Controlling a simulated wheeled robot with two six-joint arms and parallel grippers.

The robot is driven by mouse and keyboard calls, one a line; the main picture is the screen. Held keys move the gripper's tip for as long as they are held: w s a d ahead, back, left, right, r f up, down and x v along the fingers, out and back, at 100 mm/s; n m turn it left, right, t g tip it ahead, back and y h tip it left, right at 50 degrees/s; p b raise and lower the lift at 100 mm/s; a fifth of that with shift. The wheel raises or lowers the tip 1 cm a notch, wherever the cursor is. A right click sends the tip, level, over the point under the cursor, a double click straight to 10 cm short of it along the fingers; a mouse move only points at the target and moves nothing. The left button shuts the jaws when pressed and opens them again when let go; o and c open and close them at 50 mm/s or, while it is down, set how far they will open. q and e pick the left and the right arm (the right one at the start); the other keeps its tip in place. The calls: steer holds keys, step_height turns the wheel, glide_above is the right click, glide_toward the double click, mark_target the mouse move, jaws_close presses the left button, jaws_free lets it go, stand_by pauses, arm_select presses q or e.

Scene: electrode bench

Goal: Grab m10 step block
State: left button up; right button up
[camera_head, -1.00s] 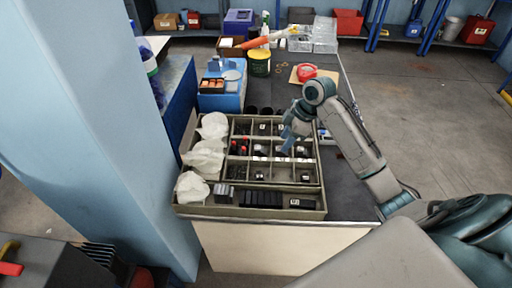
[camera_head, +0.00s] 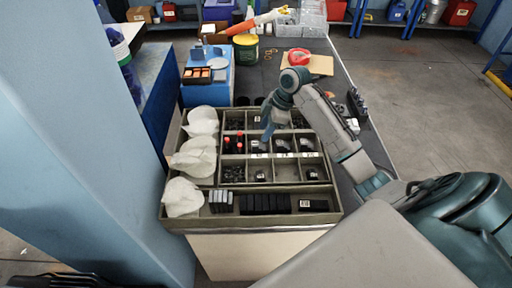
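A divided grey-green tray (camera_head: 326,217) on the bench holds small dark parts in its compartments, several with white labels too small to read. I cannot tell which part is the m10 step block. The front row holds grey-black blocks (camera_head: 221,201), a row of black blocks (camera_head: 265,203) and a small labelled piece (camera_head: 305,204). My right gripper (camera_head: 268,129) points down over the middle compartments, near dark labelled parts (camera_head: 283,146). Its fingers are small and overlap, so its opening and any contact are unclear. My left gripper is out of view.
Crumpled white bags (camera_head: 193,158) fill the tray's left side. Behind it stand a blue box (camera_head: 222,88) and a green tub with a yellow band (camera_head: 246,48). A red roll (camera_head: 299,56) lies on a tan board (camera_head: 321,65).

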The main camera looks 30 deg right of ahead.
mark_target(258, 143)
steer(key=shift+a+f, duration=0.3)
steer(key=shift+f, duration=0.25)
steer(key=shift+w+a+f, duration=0.15)
steer(key=shift+a+f, duration=0.05)
steer(key=shift+f, duration=0.35)
steer(key=p+x, duration=0.1)
steer(key=x, duration=0.3)
steer(key=shift+w+d+f+p, duration=0.1)
steer(key=shift+w+f+p, duration=0.05)
steer(key=shift+f+p, duration=0.15)
steer(key=shift+f, duration=0.3)
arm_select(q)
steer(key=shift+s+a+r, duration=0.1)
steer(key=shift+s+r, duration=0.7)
arm_select(e)
steer(key=shift+w, duration=0.1)
steer(key=shift+c, duration=0.2)
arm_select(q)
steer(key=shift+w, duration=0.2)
arm_select(e)
jaws_close()
